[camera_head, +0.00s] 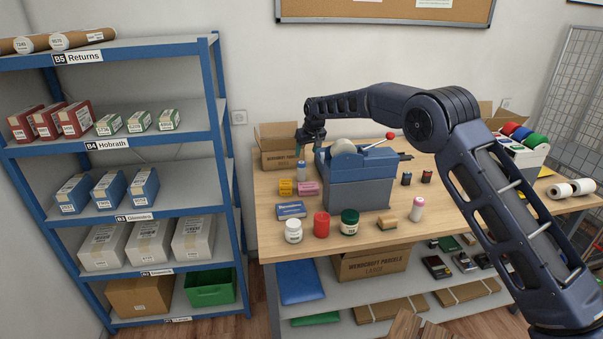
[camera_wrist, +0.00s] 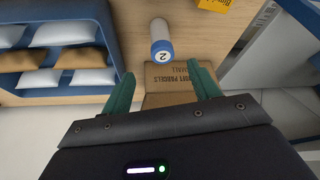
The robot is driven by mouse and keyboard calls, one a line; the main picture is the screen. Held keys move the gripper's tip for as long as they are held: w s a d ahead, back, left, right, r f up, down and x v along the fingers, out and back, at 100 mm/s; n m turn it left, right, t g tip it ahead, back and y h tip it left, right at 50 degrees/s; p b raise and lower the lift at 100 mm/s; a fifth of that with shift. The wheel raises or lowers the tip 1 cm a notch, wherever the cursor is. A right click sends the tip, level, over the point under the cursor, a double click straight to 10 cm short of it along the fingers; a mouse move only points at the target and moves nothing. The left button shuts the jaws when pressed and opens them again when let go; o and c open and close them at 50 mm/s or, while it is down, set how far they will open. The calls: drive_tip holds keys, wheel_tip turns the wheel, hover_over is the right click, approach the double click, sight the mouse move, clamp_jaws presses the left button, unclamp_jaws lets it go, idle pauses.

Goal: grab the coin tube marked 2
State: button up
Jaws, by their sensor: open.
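The coin tube marked 2 (camera_wrist: 162,48) is white with a blue band and a round label bearing the 2. It shows in the wrist view just beyond my fingertips, near the gap between them. My gripper (camera_wrist: 164,84) has two green fingers, spread apart with nothing held between them. In the head view, a small white and blue tube (camera_head: 301,171), apparently the same one, stands on the table below my gripper (camera_head: 304,147). Its label cannot be read there.
A blue-grey tape machine (camera_head: 360,185) stands close right of the tube. A cardboard box (camera_head: 279,160) stands behind. A blue shelf rack (camera_head: 222,130) stands left.

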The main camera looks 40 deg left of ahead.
sight(302, 163)
drive_tip(key=x, duration=0.4)
drive_tip(key=shift+w+f, duration=0.1)
drive_tip(key=shift+f, duration=0.1)
drive_tip(key=shift+a+x, duration=0.15)
drive_tip(key=shift+x, duration=1.2)
drive_tip(key=shift+a+x, duration=0.15)
drive_tip(key=shift+x, duration=1.2)
drive_tip(key=shift+r, duration=0.1)
drive_tip(key=shift+c, duration=0.2)
drive_tip(key=c, duration=1.1)
